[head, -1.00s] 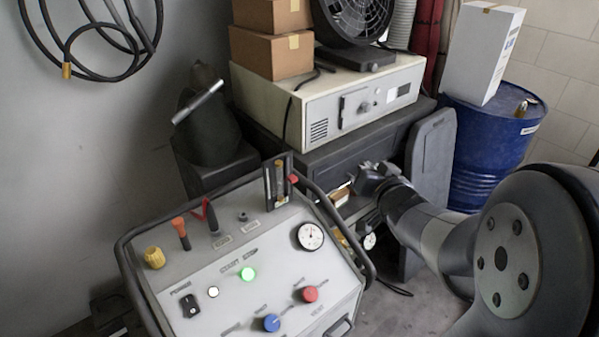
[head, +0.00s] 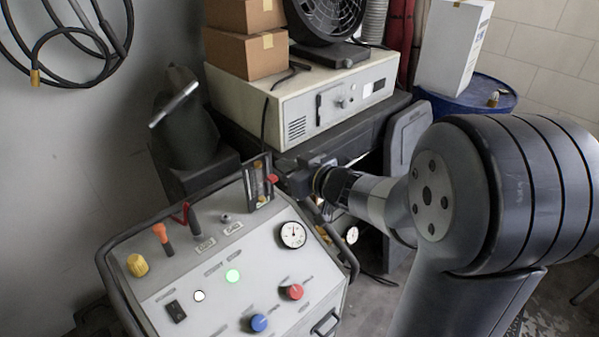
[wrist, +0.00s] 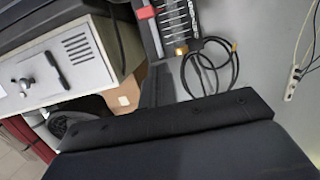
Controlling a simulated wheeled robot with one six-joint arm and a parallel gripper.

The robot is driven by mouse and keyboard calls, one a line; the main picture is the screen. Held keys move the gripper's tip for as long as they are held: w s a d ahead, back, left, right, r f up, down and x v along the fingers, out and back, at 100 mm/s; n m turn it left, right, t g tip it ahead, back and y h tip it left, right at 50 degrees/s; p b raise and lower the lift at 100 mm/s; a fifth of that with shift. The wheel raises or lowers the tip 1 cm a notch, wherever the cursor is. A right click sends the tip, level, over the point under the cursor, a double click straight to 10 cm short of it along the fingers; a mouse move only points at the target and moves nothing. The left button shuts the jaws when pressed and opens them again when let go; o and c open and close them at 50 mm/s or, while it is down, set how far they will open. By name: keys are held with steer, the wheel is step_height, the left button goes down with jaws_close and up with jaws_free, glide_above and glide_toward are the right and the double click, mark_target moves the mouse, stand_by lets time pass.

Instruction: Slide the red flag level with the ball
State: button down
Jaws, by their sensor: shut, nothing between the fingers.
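The flow meter (head: 251,185) stands upright in a dark frame at the back edge of the sloped grey console panel. The red flag (head: 272,178) sticks out from its right side, at about the upper half. In the wrist view the red flag (wrist: 145,12) is at the top, left of the meter's scale (wrist: 172,22). The ball inside the tube cannot be made out clearly. My gripper (head: 283,183) is shut and empty, just right of the flag and very near it. Whether they touch cannot be told.
The console carries a yellow knob (head: 137,265), an orange-capped lever (head: 162,236), a dial gauge (head: 293,235), a red knob (head: 292,291) and a blue knob (head: 259,322). A cream cabinet (head: 345,115) stands behind. A dark rail runs around the panel.

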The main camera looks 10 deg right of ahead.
mark_target(272, 177)
steer(key=x, duration=0.3)
steer(key=shift+w+a+f, duration=0.1)
steer(key=shift+w+a, duration=0.1)
step_height(272, 177, down, 3)
steer(key=shift+s+d+r+b, duration=0.1)
steer(key=shift+s+d+b, duration=0.05)
steer(key=shift+b, duration=0.2)
steer(key=shift+f, duration=0.5)
steer(key=shift+f+b, duration=0.55)
steer(key=shift+f, duration=0.3)
steer(key=shift+r, duration=0.15)
